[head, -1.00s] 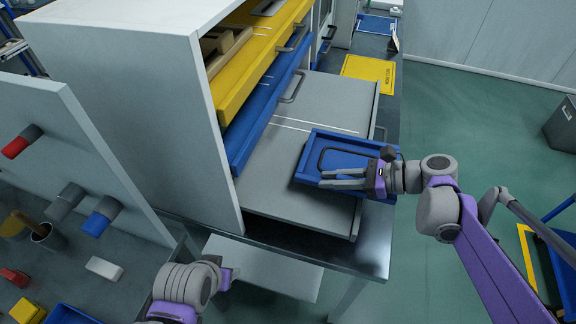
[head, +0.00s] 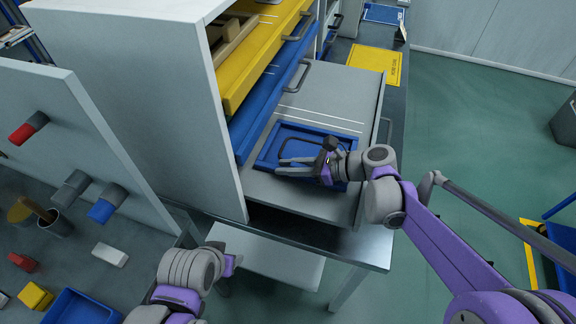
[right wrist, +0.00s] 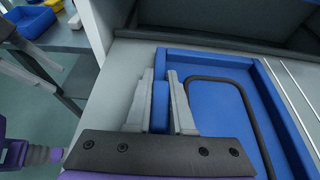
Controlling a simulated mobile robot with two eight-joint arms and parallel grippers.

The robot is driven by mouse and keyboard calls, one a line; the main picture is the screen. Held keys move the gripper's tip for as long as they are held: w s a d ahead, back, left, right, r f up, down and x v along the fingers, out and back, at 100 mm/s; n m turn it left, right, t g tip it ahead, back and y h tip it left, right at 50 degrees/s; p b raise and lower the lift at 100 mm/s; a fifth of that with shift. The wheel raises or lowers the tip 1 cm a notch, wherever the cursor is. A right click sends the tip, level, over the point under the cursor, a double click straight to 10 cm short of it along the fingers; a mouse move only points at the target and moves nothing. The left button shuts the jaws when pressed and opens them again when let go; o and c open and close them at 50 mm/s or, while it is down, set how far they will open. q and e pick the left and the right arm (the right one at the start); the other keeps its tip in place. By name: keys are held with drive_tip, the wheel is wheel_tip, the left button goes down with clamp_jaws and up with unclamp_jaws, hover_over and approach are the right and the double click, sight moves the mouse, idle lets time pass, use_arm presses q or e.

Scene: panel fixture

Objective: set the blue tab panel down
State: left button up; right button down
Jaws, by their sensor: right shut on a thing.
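The blue tab panel (head: 268,156) is a flat blue tray-like piece with a raised rim and a dark loop handle, over the grey pulled-out drawer in the head view. My right gripper (head: 284,168) is shut on its blue tab. In the right wrist view, the two grey fingers (right wrist: 160,100) sit on either side of that tab, and the panel (right wrist: 215,105) spreads to the right. The panel looks level; I cannot tell whether its underside touches the drawer surface. My left gripper (head: 232,264) is low in the head view, its jaws unclear.
The grey drawer (head: 338,98) has bare surface behind the panel. Blue (head: 262,112) and yellow (head: 262,55) drawers stand open above it, to the left. The white cabinet side (head: 140,90) rises at left. A yellow sheet (head: 376,64) lies on the bench behind.

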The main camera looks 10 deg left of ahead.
drive_tip(key=c, duration=0.8)
unclamp_jaws()
drive_tip(key=shift+r, duration=0.15)
drive_tip(key=v, duration=1.2)
